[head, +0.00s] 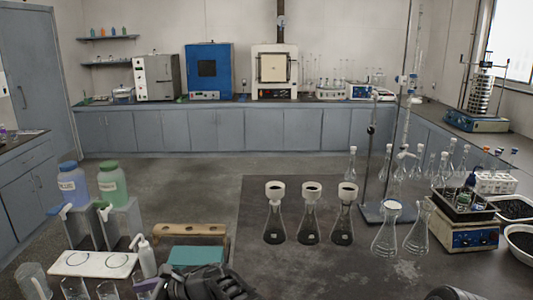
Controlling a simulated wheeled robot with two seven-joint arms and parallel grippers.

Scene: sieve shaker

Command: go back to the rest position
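My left gripper (205,282) is a dark mechanical shape at the bottom edge, in front of a teal block (196,256). It is partly cut off by the frame, and its fingertips cannot be made out. I see nothing clearly held in it. A small dark and white piece at the bottom right edge seems to be part of my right arm; no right fingers show. The sieve shaker (477,122) stands on the right counter with a stack of sieves (480,92) upright on its blue base.
Bottles (110,182), a white tray (92,263) and beakers (75,288) are left.

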